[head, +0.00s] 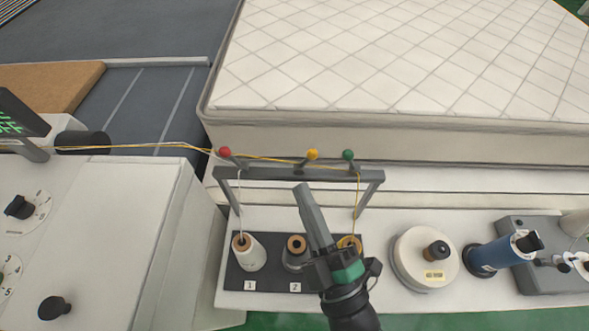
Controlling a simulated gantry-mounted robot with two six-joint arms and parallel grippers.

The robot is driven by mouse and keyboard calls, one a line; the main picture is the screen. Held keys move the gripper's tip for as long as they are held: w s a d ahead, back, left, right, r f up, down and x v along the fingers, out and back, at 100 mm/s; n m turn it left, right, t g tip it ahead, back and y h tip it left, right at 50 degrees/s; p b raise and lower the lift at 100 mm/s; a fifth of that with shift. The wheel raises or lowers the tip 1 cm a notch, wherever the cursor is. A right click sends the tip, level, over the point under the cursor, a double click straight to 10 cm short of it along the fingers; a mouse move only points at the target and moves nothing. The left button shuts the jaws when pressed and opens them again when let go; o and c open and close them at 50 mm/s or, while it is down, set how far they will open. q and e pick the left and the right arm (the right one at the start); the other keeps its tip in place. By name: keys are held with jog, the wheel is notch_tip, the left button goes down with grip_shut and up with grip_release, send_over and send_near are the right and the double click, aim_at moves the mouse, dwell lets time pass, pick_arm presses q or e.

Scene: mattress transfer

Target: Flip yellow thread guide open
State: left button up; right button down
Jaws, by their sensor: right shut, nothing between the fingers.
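The yellow thread guide (312,155) is a small yellow-knobbed piece at the middle of the grey bar (268,174) of the thread stand. A red guide (225,152) is to its left and a green guide (348,155) to its right. My right gripper (302,187) is shut and empty, its tips just below the bar and below the yellow knob, apart from the knob in the picture. Its fingers and wrist hide part of the stand's base and spools. Whether the yellow guide is open cannot be told. My left gripper is not in view.
Thread spools (250,254) stand on a dark numbered base (270,281). Yellow thread runs from the left machine (105,215) to the guides. A quilted mattress (400,60) lies behind.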

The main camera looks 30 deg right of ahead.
jog(key=v, duration=0.2)
jog(key=shift+s, duration=0.4)
